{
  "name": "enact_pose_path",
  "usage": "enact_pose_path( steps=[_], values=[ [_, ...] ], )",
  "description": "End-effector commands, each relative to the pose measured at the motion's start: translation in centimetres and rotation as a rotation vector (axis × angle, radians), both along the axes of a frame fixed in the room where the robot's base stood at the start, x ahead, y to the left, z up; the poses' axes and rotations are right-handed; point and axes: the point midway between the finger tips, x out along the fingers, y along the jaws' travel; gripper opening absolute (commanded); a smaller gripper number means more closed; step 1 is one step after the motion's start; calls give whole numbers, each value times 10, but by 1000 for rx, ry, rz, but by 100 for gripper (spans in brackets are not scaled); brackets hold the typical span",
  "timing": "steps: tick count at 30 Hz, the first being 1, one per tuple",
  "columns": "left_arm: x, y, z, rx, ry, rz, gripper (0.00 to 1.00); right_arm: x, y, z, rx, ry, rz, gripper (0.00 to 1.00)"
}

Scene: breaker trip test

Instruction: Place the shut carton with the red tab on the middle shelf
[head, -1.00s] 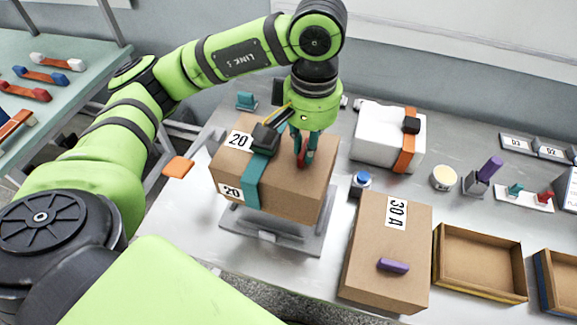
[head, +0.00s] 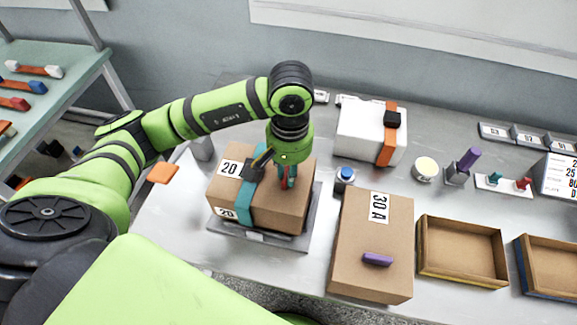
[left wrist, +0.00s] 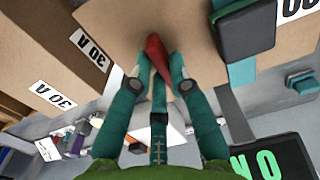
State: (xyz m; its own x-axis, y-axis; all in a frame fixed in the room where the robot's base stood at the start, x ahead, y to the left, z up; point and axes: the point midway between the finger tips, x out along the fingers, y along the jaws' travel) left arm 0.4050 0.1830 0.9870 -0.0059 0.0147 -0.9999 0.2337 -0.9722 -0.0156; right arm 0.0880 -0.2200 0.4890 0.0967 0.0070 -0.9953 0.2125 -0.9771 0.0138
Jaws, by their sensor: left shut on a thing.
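The brown carton (head: 282,205) labelled 20 has a teal strap with a black block and a red tab (head: 292,171) on its top. It is over a grey platform (head: 314,212) on the bench, with little or no gap visible. My left gripper (head: 287,178) points down at the carton top and is shut on the red tab. In the left wrist view, the red tab (left wrist: 156,52) lies between the teal fingertips. No middle shelf can be made out for sure. My right gripper is not in view.
A 30A carton (head: 348,245) with a purple tab stands close to the right, beside an open tray (head: 424,262). A blue button (head: 345,175) and a white box (head: 355,135) with an orange strap are behind. A green-topped table (head: 70,72) holds several coloured parts at left.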

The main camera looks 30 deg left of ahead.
Motion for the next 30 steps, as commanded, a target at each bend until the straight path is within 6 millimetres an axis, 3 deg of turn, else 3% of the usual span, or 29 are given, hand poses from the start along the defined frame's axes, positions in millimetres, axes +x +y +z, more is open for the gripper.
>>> enact_pose_path(
  steps=[13,14,15,16,29,30],
  values=[
    [1,0,-6,1,-4,0,0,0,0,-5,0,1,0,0],
    [0,0,-6,0,-2,0,23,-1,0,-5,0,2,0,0],
    [0,0,-5,0,-2,0,39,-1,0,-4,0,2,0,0],
    [0,0,-5,0,-2,0,43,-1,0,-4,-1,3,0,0],
    [0,0,1,-1,0,0,43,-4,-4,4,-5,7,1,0],
    [2,0,3,-2,-6,0,43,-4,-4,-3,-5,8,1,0]
  ],
)
